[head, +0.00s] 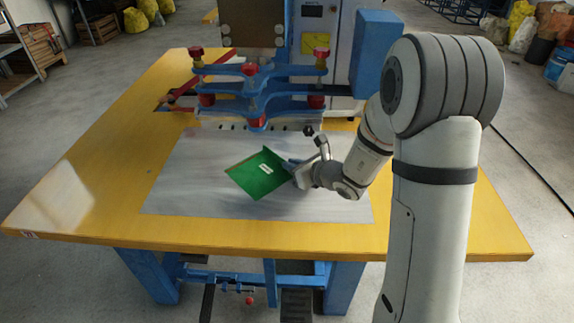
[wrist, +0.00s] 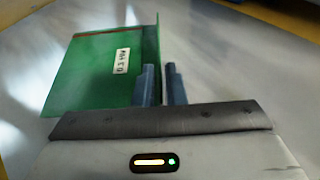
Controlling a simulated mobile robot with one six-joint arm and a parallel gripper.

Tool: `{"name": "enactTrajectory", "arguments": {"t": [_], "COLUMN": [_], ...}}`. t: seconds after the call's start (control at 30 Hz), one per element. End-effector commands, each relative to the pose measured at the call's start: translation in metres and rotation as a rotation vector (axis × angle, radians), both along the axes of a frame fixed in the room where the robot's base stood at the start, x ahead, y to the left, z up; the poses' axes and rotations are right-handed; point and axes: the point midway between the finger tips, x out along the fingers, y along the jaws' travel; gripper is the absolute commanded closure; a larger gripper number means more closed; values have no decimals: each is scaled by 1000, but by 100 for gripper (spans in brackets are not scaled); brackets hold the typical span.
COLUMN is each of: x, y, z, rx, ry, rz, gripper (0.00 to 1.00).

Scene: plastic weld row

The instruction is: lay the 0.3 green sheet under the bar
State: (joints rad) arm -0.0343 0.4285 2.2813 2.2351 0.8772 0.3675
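The green sheet (head: 258,175) lies on the grey mat, turned at an angle, with a white label. In the wrist view the sheet (wrist: 95,75) shows the label reading 0.3, a thin red line near its far edge and a raised flap along its right side. My gripper (head: 290,166) is at the sheet's right side. In the wrist view its two fingers (wrist: 160,75) stand on either side of the flap, with a narrow gap showing by the right finger. The bar (head: 262,126) runs under the blue clamp frame, beyond the sheet and apart from it.
The blue clamp frame (head: 257,88) with red knobs stands at the back of the yellow table (head: 75,180). The grey mat (head: 190,190) is clear around the sheet. A blue box (head: 375,50) is on the machine behind my arm. Shelving stands at the far left.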

Motion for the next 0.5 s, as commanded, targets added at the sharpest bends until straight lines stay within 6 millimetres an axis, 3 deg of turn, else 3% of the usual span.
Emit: {"name": "enactTrajectory", "arguments": {"t": [0.17, 0.5], "x": [0, 0], "y": [0, 1], "z": [0, 6], "rx": [0, 0], "ry": [0, 0], "rz": [1, 1], "gripper": [75, 75]}}
